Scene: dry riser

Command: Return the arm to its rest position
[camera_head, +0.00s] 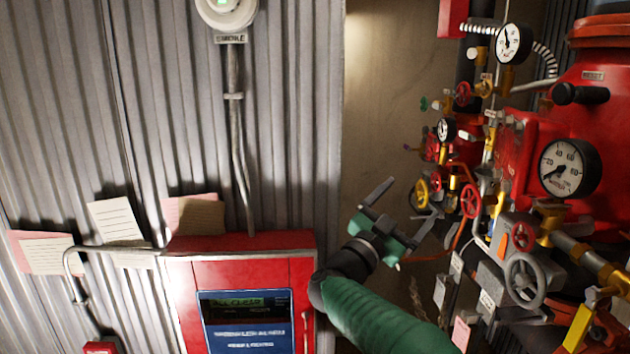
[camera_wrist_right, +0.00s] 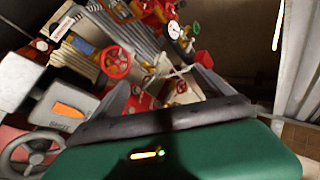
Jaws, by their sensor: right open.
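My right arm comes in from the bottom in the head view, with a green sleeve and a dark wrist. Its right gripper (camera_head: 412,200) is open and empty, raised in front of the gap between the corrugated wall and the red valve assembly. In the wrist view the two grey fingers of the right gripper (camera_wrist_right: 163,92) stand apart with nothing held between them. Red handwheels and pipes show beyond them, and I cannot tell how far off they are. My left gripper is not in view.
The red tank (camera_head: 590,110) with gauges, valves and a grey handwheel (camera_head: 525,278) crowds the right side. A red panel (camera_head: 240,245) with a blue display (camera_head: 246,322) stands at lower left. Paper notes and a conduit (camera_head: 237,140) are on the corrugated wall (camera_head: 290,100).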

